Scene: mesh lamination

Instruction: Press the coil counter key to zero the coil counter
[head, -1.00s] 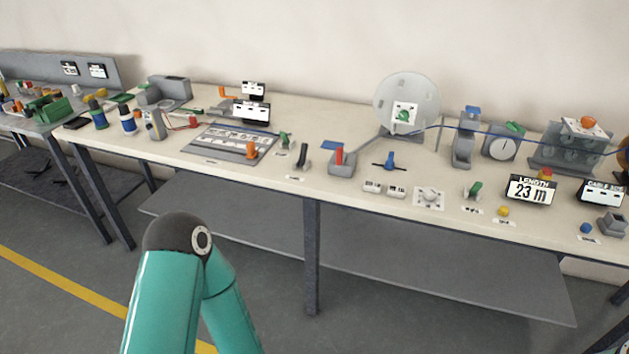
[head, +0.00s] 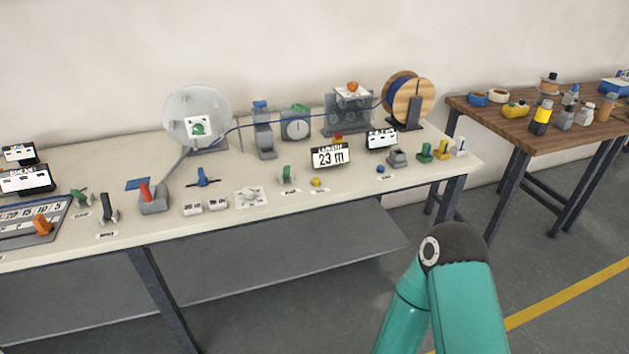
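A black-framed display (head: 330,157) headed LENGTH stands on the cream bench and reads 23 m. A small yellow key (head: 316,182) sits on the bench just in front of it, with a label too small to read. A small blue key (head: 380,170) sits further right, in front of a second display (head: 382,140). I cannot tell from the labels which key is the coil counter's. Neither gripper shows; only a teal link of my arm is at the lower right, in front of the bench.
A wooden spool (head: 409,100) with blue cable stands at the bench's right end. A cable runs left to a grey disc (head: 197,118). Green and yellow pieces (head: 425,153) stand near the right corner. A brown table (head: 540,137) with several items is beyond a gap.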

